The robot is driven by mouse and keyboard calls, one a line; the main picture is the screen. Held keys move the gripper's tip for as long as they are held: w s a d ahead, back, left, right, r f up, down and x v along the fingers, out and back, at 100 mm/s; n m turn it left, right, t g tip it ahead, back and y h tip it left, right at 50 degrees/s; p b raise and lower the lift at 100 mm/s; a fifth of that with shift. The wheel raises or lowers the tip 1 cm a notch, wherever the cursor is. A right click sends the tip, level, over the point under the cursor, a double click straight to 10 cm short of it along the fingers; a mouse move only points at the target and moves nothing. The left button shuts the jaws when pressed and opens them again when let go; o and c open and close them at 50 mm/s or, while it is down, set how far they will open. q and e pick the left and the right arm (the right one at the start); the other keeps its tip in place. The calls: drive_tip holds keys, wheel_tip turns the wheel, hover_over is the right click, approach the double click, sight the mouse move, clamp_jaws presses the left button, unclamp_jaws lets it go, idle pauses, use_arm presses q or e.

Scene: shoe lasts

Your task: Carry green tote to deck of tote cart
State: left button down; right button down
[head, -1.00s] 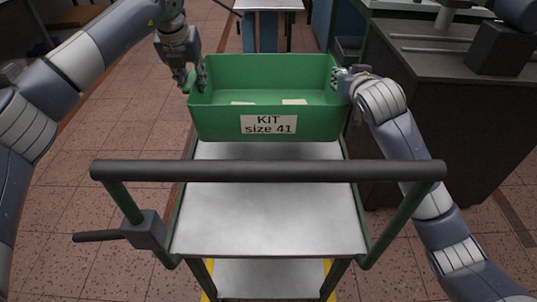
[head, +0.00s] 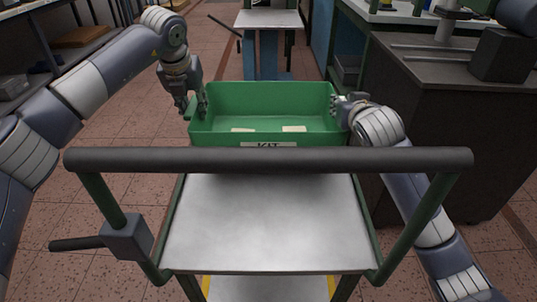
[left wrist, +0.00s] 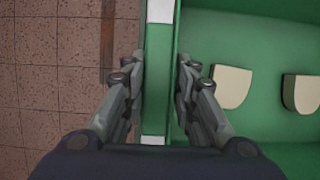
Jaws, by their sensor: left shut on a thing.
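The green tote (head: 215,126) is level beyond the cart's handle bar, at the far end of the tote cart's deck (head: 262,225). The bar hides the tote's lower front, so I cannot tell whether it touches the deck. Two pale pieces lie inside; they also show in the left wrist view. My left gripper (head: 193,106) is shut on the tote's left rim. In the left wrist view its fingers (left wrist: 160,65) straddle the green rim (left wrist: 157,105). My right gripper (head: 340,104) is at the tote's right rim; its fingers are too hidden to tell their state.
The cart's dark handle bar (head: 268,159) spans the near side. The near deck is bare, with a lower shelf (head: 268,289) beneath. A dark bench (head: 440,110) stands close on the right. A small table (head: 268,19) stands beyond. Tiled floor is open on the left.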

use_arm(q)
drive_tip(key=shift+f, duration=0.15)
use_arm(e)
drive_tip(key=shift+f, duration=0.1)
